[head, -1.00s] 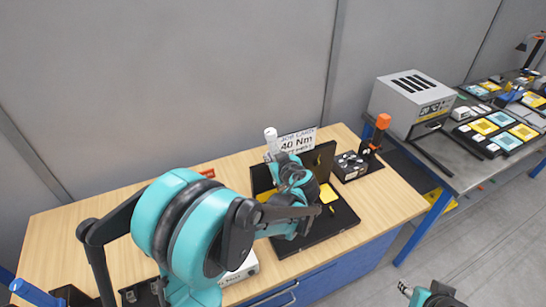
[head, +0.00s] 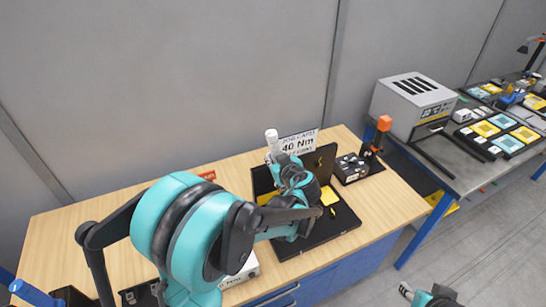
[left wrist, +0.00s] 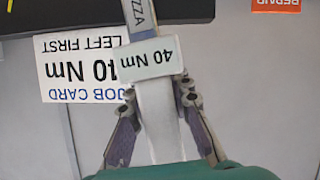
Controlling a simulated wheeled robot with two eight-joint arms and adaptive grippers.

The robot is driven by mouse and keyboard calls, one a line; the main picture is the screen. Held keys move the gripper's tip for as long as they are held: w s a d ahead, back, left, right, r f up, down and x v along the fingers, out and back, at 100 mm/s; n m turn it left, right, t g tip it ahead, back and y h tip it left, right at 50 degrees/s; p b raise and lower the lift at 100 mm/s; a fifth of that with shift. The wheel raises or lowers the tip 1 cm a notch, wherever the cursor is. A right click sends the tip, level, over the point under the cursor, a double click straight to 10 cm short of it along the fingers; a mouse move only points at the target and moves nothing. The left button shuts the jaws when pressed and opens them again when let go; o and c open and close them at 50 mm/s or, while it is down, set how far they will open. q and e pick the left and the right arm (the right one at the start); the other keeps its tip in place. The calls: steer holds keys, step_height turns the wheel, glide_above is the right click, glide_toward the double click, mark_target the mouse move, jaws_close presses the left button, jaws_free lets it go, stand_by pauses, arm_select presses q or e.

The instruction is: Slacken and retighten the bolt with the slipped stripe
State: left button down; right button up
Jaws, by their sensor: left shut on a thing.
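My left gripper (head: 274,153) is shut on the white handle (left wrist: 158,115) of a torque wrench in the left wrist view. A "40 Nm" tag (left wrist: 150,58) is on the wrench, and its shaft runs away from me past the fingers. The white handle end (head: 271,136) also shows upright in the head view. My left arm covers much of a black fixture (head: 340,222) with yellow patches (head: 328,195). I cannot make out the bolts or their stripes. My right gripper (head: 407,291) is partly in view at the bottom right; its jaws are unclear.
A job card (head: 299,143) reading "40 Nm, left first" stands behind the fixture. A grey box (head: 411,103) stands on the side bench. The wooden bench (head: 75,235) is bare at left.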

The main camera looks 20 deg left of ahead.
arm_select(q)
steer(key=shift+w+a, duration=0.6)
steer(key=shift+a, duration=0.05)
stand_by(1.2)
steer(key=shift+s+a+b, duration=0.25)
steer(key=shift+s+b, duration=0.05)
stand_by(0.4)
steer(key=shift+w+d, duration=0.25)
steer(key=shift+w, duration=0.05)
steer(key=shift+s, duration=0.1)
steer(key=shift+s+d, duration=1.4)
steer(key=shift+d, duration=0.3)
